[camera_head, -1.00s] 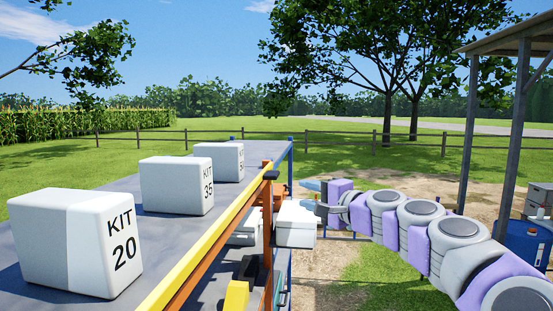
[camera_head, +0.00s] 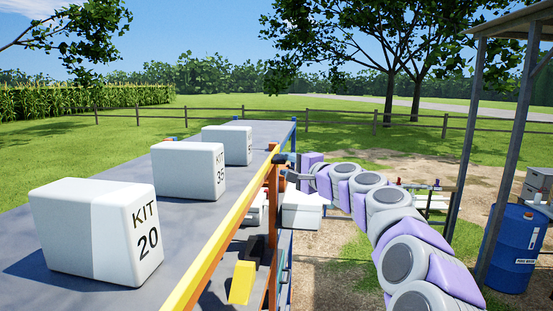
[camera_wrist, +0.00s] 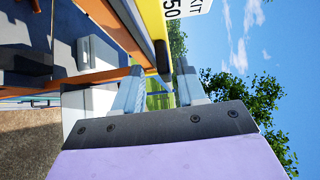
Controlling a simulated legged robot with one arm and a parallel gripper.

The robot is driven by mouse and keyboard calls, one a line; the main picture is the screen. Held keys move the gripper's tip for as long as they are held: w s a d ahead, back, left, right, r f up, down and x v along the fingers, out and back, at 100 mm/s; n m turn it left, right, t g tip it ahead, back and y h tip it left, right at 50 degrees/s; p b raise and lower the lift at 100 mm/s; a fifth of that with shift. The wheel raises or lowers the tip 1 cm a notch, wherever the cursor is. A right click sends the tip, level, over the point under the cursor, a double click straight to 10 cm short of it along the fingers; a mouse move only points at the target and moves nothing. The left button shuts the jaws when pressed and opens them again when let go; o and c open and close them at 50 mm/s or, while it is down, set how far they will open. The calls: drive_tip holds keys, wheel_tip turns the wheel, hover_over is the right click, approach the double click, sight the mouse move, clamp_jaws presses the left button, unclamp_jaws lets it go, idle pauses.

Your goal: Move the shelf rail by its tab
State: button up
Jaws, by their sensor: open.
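The yellow shelf rail (camera_head: 222,232) runs along the open edge of the grey shelf, above an orange beam. My gripper (camera_head: 283,165) is open at the far end of the rail, beside the orange post. In the wrist view, my gripper's two fingers (camera_wrist: 158,72) stand apart. The yellow rail (camera_wrist: 152,22) and a dark rounded piece lie just ahead of the fingertips. I cannot tell whether a finger touches them. Nothing is seen held.
White boxes marked KIT 20 (camera_head: 97,230), KIT 35 (camera_head: 188,171) and KIT 50 (camera_head: 228,145) stand on the grey top. A white case (camera_head: 302,211) sits beneath my gripper. A blue drum (camera_head: 515,248) and shelter posts stand at right.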

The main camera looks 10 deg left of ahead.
sight(277, 157)
drive_tip(key=p+x, duration=0.2)
drive_tip(key=x, duration=0.3)
drive_tip(key=shift+w+a+r, duration=0.1)
drive_tip(key=shift+w+a, duration=0.1)
drive_tip(key=shift+w, duration=0.2)
drive_tip(key=shift+w+d, duration=0.15)
drive_tip(key=shift+d, duration=1.05)
drive_tip(key=shift+c, duration=0.9)
drive_tip(key=shift+d+r, duration=0.1)
drive_tip(key=shift+d, duration=0.2)
drive_tip(key=shift+c, duration=0.8)
drive_tip(key=shift+d, duration=0.15)
drive_tip(key=shift+c, duration=1.4)
drive_tip(key=shift+a, duration=0.25)
clamp_jaws()
drive_tip(key=shift+a, duration=0.3)
